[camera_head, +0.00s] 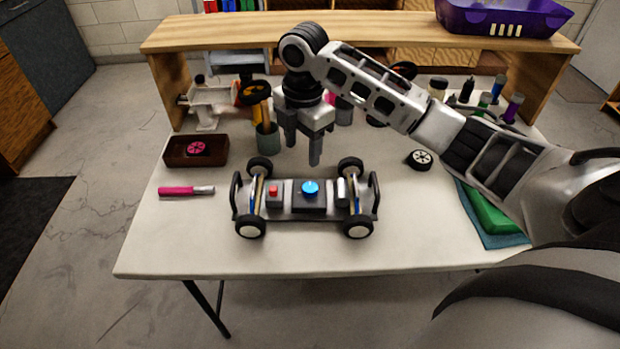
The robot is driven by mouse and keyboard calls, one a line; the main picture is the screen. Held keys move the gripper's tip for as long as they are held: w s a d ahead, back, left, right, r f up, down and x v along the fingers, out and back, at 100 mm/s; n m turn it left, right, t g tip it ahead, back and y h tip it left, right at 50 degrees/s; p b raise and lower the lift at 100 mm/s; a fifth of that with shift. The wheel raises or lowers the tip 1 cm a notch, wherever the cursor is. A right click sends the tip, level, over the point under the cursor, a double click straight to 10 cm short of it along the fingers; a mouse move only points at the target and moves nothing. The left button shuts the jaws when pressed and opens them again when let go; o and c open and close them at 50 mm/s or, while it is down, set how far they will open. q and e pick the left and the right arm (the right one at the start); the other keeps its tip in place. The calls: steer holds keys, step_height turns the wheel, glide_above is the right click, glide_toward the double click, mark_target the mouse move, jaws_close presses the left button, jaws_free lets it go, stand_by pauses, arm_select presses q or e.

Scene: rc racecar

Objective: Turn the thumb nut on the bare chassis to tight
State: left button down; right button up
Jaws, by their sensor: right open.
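The bare chassis (288,213) stands on its wheels in the middle of the white table. A blue round knob (310,187), which looks like the thumb nut, sits on a dark block at the chassis centre. How tight it is cannot be told. A small red button-like part (273,190) is to its left. My right gripper (303,150) is open and empty, pointing down behind the chassis. In the picture its fingertips are just above the blue knob, apart from it. My left gripper is not in view.
A brown tray (170,153) with a pink wheel and a pink-handled tool (187,191) lie at the left. A loose wheel (420,160) and a green box (492,212) are at the right. A tool cup (267,138) stands behind. The table front is clear.

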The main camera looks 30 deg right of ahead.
mark_target(310, 187)
steer(key=shift+n, duration=0.3)
steer(key=f, duration=0.4)
steer(key=d+f, duration=0.1)
steer(key=f, duration=0.3)
steer(key=d+f, duration=0.1)
steer(key=f, duration=0.3)
steer(key=shift+w+d+f, duration=0.1)
steer(key=shift+w+f, duration=0.15)
steer(key=shift+f, duration=0.1)
steer(key=c, duration=1)
